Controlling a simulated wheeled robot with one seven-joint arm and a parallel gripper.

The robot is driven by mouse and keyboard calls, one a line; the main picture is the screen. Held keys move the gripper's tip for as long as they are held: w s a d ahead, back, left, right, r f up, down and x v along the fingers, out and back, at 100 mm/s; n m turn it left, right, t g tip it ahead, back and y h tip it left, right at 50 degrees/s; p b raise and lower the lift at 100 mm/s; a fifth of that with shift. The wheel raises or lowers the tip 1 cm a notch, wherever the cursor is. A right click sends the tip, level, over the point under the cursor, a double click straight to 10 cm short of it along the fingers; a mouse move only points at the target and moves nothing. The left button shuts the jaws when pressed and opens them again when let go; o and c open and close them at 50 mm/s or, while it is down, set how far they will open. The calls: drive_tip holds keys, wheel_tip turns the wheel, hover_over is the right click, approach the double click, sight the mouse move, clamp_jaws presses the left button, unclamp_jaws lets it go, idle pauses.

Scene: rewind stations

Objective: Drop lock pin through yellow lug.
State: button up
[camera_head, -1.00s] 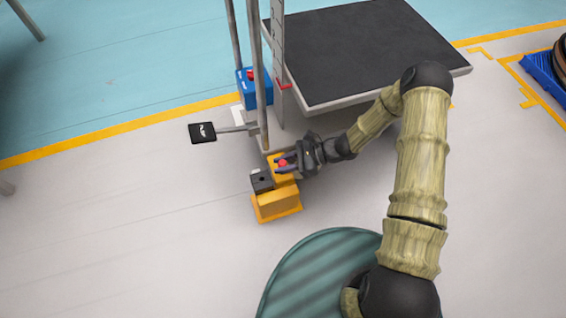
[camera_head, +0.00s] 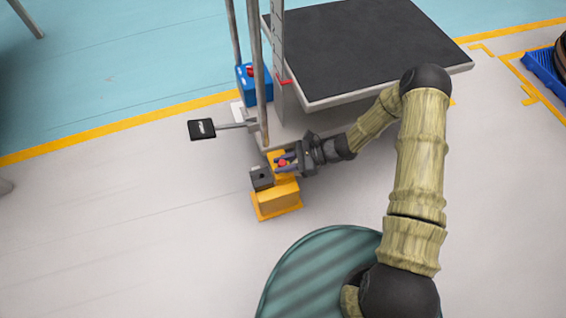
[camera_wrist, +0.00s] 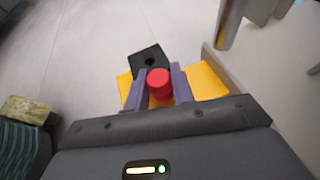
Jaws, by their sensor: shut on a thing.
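The lock pin (camera_wrist: 159,84) shows a round red head between my fingers in the wrist view; its lower part is hidden. In the head view the red head (camera_head: 283,162) is small. My gripper (camera_head: 286,163) is shut on the pin, over the yellow block (camera_head: 278,199). The yellow also shows in the wrist view (camera_wrist: 206,80) on both sides of the fingers. A black block with a dark hole (camera_wrist: 149,61) sits just beyond the red head; it also shows in the head view (camera_head: 261,178). I cannot tell whether the pin is in a hole.
Upright grey posts (camera_head: 257,70) and a dark-topped platform (camera_head: 365,45) stand behind the yellow block. A black pedal (camera_head: 202,129) sticks out at left on a bar. Floor at left is clear.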

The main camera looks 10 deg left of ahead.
drive_tip(key=shift+f, duration=0.55)
drive_tip(key=o, duration=1.1)
drive_tip(key=shift+d+r, duration=0.1)
drive_tip(key=p+v, duration=0.7)
drive_tip(key=v, duration=1)
drive_tip(key=shift+w+d+p, duration=0.15)
drive_tip(key=shift+p, duration=0.25)
